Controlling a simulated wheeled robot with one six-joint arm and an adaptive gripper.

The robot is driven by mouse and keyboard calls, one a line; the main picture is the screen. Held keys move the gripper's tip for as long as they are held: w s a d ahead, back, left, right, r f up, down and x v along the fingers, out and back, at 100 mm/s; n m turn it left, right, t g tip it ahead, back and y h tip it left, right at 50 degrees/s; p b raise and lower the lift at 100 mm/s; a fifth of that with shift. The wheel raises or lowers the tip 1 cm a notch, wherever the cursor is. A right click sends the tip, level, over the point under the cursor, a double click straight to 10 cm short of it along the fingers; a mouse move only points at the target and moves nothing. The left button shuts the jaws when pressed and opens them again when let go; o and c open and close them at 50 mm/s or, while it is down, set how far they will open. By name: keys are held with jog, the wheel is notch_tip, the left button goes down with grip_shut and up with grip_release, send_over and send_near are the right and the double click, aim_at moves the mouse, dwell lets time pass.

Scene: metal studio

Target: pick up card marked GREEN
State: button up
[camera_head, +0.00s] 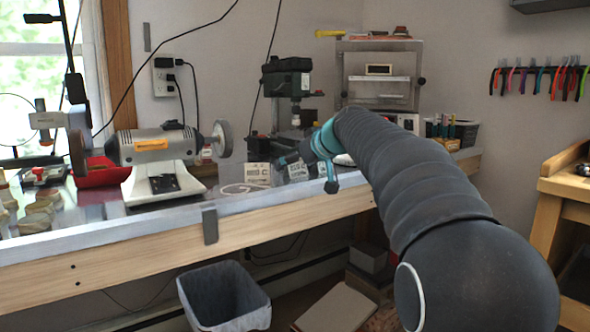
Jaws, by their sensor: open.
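Several small pale cards lie or stand near the front edge of the workbench, in the middle of the view. One card (258,173) is at the left, and another card (298,171) is to its right, just below my gripper. Their print is too small to read, so I cannot tell which is marked GREEN. My gripper (283,160) is dark, small in the picture, and points left from the teal wrist. It is open, over or beside the cards; I cannot tell whether it touches one. My wrist hides part of the bench behind it.
The workbench (110,236) runs across the view. A polishing motor (152,146) stands left of the cards, a drill press (287,80) behind them. A white coiled object (240,188) lies in front. A lined bin (222,298) stands below.

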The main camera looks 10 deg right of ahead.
jog(key=shift+w+a, duration=0.1)
jog(key=shift+w, duration=0.05)
jog(key=shift+c, duration=0.2)
jog(key=c, duration=0.8)
jog(key=shift+o, duration=0.2)
